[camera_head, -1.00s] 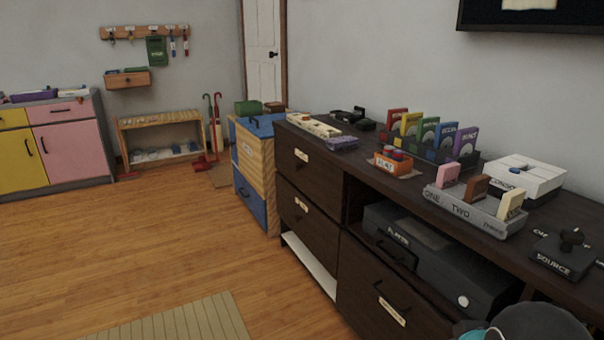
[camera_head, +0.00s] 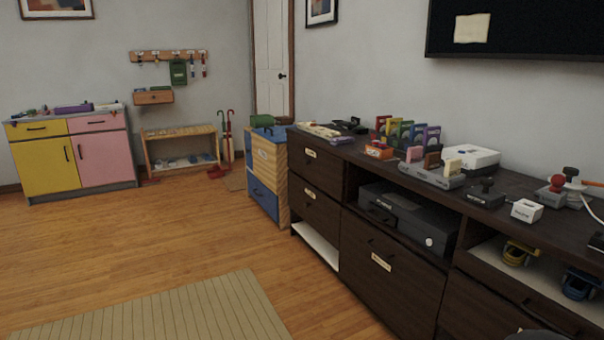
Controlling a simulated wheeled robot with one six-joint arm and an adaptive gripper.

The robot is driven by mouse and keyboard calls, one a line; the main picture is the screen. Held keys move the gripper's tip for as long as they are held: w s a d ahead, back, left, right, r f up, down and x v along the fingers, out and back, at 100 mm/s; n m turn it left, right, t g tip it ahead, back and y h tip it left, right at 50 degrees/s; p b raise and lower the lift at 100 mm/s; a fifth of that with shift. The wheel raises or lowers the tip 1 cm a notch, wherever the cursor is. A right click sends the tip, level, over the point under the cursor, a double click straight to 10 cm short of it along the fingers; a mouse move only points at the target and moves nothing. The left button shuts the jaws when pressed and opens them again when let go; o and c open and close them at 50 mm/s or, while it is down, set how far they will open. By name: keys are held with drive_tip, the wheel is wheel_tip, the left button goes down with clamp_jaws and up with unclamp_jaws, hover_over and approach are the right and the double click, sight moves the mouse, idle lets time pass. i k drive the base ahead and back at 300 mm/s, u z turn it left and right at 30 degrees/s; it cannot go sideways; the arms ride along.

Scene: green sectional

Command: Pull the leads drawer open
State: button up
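A dark brown console (camera_head: 355,160) runs along the right wall. Its left column has an upper drawer (camera_head: 316,168) and a second drawer (camera_head: 313,211), each with a cream label. A larger labelled front (camera_head: 385,272) with a dark handle is to their right, below the black device. All three look shut. A small wooden wall drawer (camera_head: 153,97) hangs under the hook rail at the back left and also looks shut. The labels are too small to read, so I cannot tell which is the leads drawer.
A black device (camera_head: 407,218) sits in the console's open bay. Blocks, card holders and small boxes crowd the console top. A blue and wood cabinet (camera_head: 267,165) stands beyond its left end. The wooden floor (camera_head: 190,230) is open, with a striped rug (camera_head: 170,312) in front.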

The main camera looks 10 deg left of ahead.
sight(327, 171)
drive_tip(key=u, duration=0.7)
drive_tip(key=i, duration=0.4)
drive_tip(key=u, duration=0.8)
drive_tip(key=i, duration=0.8)
drive_tip(key=z, duration=0.55)
drive_tip(key=i, duration=0.95)
drive_tip(key=z, duration=0.95)
